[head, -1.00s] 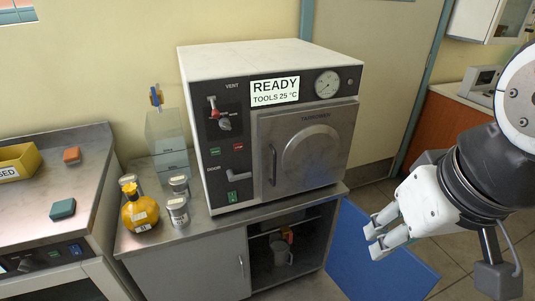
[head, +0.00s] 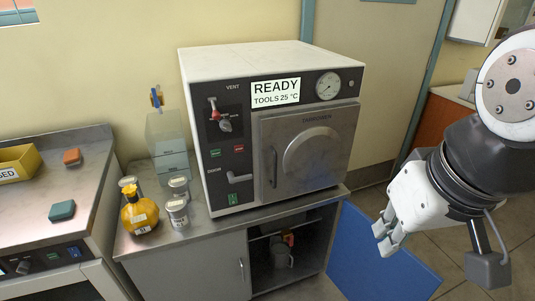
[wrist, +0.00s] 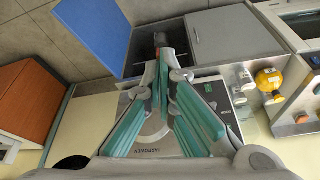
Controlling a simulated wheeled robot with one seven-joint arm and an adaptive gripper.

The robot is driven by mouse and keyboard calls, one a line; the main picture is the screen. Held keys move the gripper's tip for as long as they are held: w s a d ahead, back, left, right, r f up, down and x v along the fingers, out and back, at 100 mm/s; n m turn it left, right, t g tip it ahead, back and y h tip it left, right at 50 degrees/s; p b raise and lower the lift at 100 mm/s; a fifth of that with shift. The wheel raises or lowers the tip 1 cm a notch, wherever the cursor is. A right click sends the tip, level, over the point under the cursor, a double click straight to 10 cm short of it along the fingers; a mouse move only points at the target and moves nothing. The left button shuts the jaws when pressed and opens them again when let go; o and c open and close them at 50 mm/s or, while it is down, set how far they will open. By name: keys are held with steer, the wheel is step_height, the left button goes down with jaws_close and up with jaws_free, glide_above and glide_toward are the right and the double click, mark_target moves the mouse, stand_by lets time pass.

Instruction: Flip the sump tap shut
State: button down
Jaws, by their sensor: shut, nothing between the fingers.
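A small red-orange part, which looks like the sump tap (head: 288,238), shows inside the open cupboard below the steel steriliser. A grey jug (head: 282,257) stands just under it. The tap is small and dim, and I cannot tell its lever position. In the wrist view a red part (wrist: 160,39) shows in the cupboard opening, just beyond my fingertips, partly hidden by them. My gripper (head: 383,238) is shut and empty, with its fingers pointing down and left. It is to the right of the cupboard, in front of the blue panel, apart from the tap in the head view.
The blue panel (head: 375,262), like an open cupboard door, stands at the opening's right. The steriliser (head: 310,150) sits on the counter above. A yellow flask (head: 139,214), metal canisters (head: 177,213) and a clear tank (head: 168,140) stand on the counter's left. Floor is clear at right.

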steer(key=w+a+f+g+y+b, duration=0.25)
steer(key=w+f+y+b, duration=1)
steer(key=w+f, duration=1.9)
steer(key=w+d+f+m+t+h+b, duration=0.1)
steer(key=w+d+f+m+t+b, duration=0.3)
steer(key=f, duration=0.9)
steer(key=w+d+f+m+t+h+b, duration=0.1)
steer(key=w+d+f+m+t+b, duration=0.3)
steer(key=f, duration=0.9)
steer(key=w+d+f+m+t+h+b, duration=0.2)
steer(key=w+d+f+m+t+b, duration=0.2)
steer(key=f, duration=0.9)
steer(key=d+t+b, duration=0.2)
steer(key=d, duration=0.1)
steer(key=shift+w+d, duration=0.3)
steer(key=shift+w, duration=0.05)
steer(key=shift+a+r+t, duration=0.1)
steer(key=shift+t, duration=0.15)
